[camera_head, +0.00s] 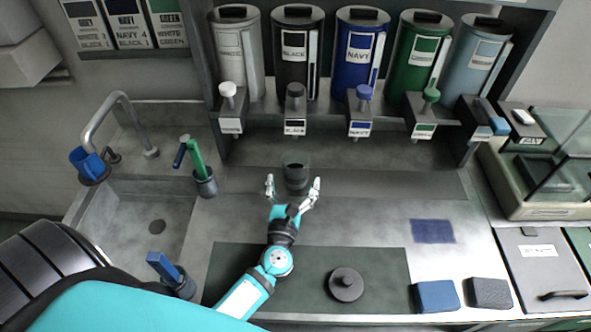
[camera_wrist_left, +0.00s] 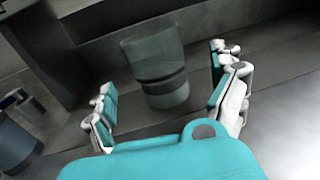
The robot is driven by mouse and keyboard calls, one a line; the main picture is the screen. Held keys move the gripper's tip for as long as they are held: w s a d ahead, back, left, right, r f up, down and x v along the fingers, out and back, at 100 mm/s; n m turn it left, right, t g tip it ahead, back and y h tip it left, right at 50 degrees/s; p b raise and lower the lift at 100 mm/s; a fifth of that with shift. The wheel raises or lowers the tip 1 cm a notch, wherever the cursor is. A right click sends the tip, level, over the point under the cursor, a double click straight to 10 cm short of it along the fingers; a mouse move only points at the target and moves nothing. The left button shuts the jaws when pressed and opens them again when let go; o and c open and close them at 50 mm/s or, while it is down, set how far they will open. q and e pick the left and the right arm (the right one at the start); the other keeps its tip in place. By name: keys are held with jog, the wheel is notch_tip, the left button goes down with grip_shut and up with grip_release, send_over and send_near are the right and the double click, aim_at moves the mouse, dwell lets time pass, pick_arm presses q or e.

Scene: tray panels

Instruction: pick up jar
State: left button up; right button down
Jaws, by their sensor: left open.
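The jar (camera_head: 296,172) is a clear glass vessel with dark contents in its lower part. It stands upright on the grey counter below the black dispenser (camera_head: 295,95). My left gripper (camera_head: 293,187) is open, with its fingers reaching to either side of the jar's near side. In the left wrist view the jar (camera_wrist_left: 157,68) stands ahead, between and beyond the two open fingers (camera_wrist_left: 168,100), with no finger visibly touching it. A dark round lid-like disc with a knob (camera_head: 346,284) lies on the dark mat. My right gripper is not in view.
Several labelled dispensers with taps hang above the counter, including a navy one (camera_head: 359,55). A cup with a green-handled tool (camera_head: 205,183) stands left of the jar, beside the sink (camera_head: 140,215). Sponges (camera_head: 436,296) and a blue cloth (camera_head: 432,231) lie at right.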

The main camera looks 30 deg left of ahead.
aim_at(297, 160)
pick_arm(q)
jog(key=p+x, duration=0.1)
jog(key=x, duration=0.3)
jog(key=shift+w+a+p, duration=0.2)
jog(key=shift+w+p, duration=0.1)
jog(key=shift+w, duration=0.05)
jog(key=shift+w+f, duration=0.1)
jog(key=shift+w, duration=0.05)
jog(key=shift+c, duration=0.8)
jog(key=c, duration=1.3)
jog(key=shift+c, duration=0.8)
